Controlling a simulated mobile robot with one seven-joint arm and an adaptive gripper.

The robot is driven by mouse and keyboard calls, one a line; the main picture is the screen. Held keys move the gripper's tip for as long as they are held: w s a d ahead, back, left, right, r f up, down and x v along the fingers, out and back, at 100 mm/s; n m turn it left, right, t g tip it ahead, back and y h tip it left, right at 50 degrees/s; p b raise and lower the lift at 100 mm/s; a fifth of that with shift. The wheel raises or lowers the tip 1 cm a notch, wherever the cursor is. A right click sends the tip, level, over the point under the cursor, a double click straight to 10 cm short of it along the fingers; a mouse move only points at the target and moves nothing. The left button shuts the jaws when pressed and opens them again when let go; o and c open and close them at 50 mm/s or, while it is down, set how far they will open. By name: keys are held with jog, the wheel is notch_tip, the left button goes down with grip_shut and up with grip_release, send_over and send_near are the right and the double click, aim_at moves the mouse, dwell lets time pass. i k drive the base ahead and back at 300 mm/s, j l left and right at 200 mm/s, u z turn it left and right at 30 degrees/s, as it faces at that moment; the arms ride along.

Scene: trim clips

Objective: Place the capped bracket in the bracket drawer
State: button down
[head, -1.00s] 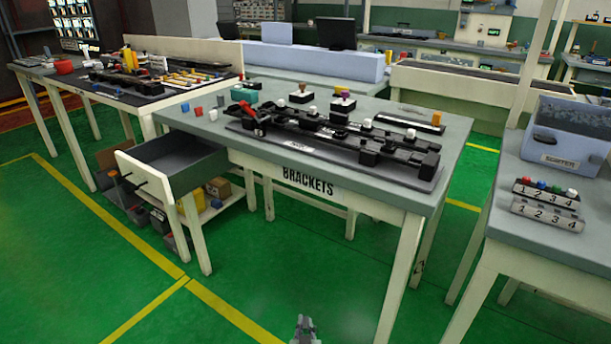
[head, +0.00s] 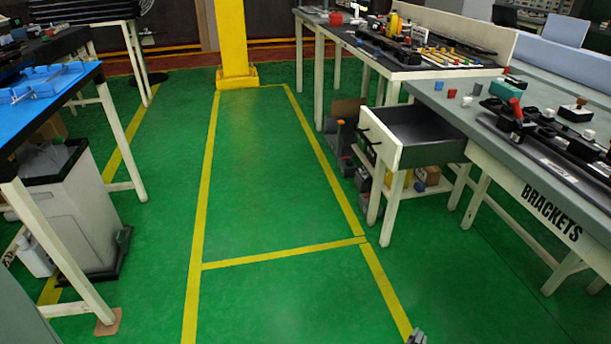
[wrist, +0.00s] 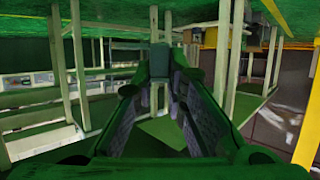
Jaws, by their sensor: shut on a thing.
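The bracket drawer (head: 432,150) is pulled out from the left end of the table labelled BRACKETS. Its pale front carries dark handles, and the grey inside that shows looks empty. Only the tip of my gripper (head: 416,338) shows, at the bottom edge of the head view, well in front of the drawer and apart from it. In the wrist view, my gripper's fingers (wrist: 160,82) close in on a small dark grey-green piece (wrist: 159,60), which I take to be the capped bracket. Its cap cannot be made out.
The BRACKETS table (head: 550,150) holds a black fixture and small coloured blocks. Bins and boxes sit below the drawer. A blue-topped table (head: 75,88) and a grey bin (head: 70,205) stand at left. The green floor (head: 275,190) between is clear, up to a yellow post (head: 232,40).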

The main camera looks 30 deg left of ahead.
aim_at(402, 141)
jog(key=u, duration=1.3)
jog(key=i+u, duration=0.1)
jog(key=u, duration=0.3)
jog(key=i+l+u, duration=0.1)
jog(key=u, duration=0.3)
jog(key=l+u, duration=0.2)
jog(key=u, duration=0.25)
jog(key=i+l+u, duration=0.15)
jog(key=l+u, duration=0.3)
jog(key=i+l+u, duration=0.1)
jog(key=l+u, duration=0.15)
jog(key=u, duration=0.2)
jog(key=l+u, duration=0.45)
jog(key=l, duration=0.55)
jog(key=k+l, duration=0.1)
jog(key=l, duration=0.9)
jog(key=k+u, duration=0.05)
